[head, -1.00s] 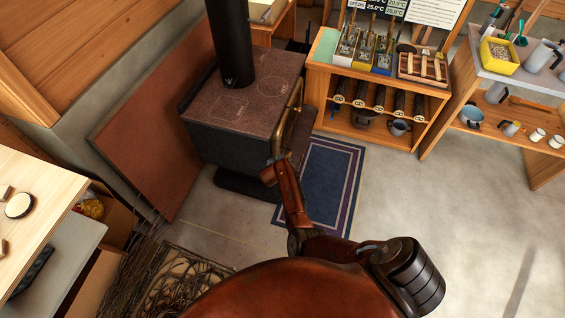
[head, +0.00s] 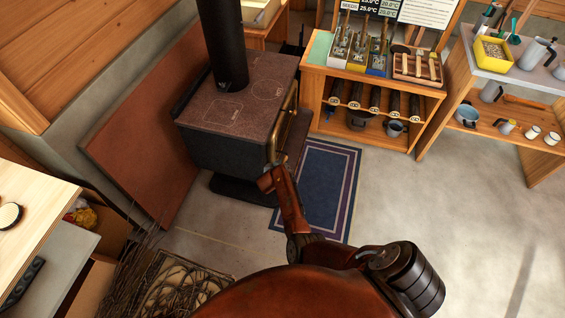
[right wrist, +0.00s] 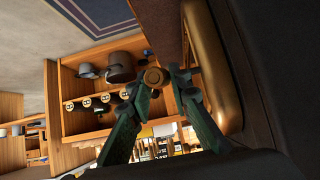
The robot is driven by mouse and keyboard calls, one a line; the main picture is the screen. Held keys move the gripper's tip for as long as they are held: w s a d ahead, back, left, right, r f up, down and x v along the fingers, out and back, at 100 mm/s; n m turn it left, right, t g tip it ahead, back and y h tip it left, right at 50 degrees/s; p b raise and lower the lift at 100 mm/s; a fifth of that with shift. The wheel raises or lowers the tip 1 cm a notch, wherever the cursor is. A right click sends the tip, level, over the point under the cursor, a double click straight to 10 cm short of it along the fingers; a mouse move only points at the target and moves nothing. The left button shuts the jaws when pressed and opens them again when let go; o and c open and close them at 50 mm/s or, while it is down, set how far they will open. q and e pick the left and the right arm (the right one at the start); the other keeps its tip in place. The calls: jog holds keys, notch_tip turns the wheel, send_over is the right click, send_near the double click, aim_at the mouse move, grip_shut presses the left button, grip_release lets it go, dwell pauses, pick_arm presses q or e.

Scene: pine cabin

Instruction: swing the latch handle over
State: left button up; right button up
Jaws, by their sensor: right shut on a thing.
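The dark stove (head: 225,145) with a speckled brown top stands left of centre in the head view. Its brass-trimmed door (head: 288,118) faces right. My right gripper (head: 266,179) is at the lower front of the door; the arm hides part of this spot. In the right wrist view, the fingers of my right gripper (right wrist: 163,78) close around a small round brass knob, the end of the latch handle (right wrist: 153,77). The brass door frame (right wrist: 215,60) runs close beside the fingers. The handle's angle is hard to tell. My left gripper is in neither view.
A blue rug (head: 328,185) lies before the stove. A wooden shelf (head: 335,75) with bottles and pots stands beyond, and a bench (head: 495,65) with mugs at the right. A pale table (head: 35,205) is at the left edge. The grey floor at right is clear.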

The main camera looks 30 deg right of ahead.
jog(key=shift+s+a+f, duration=0.15)
jog(key=shift+s+f, duration=0.05)
jog(key=shift+f, duration=0.25)
jog(key=shift+f+b, duration=0.3)
jog(key=shift+f, duration=0.55)
jog(key=o, duration=0.9)
jog(key=shift+r, duration=0.1)
jog(key=shift+v, duration=3.75)
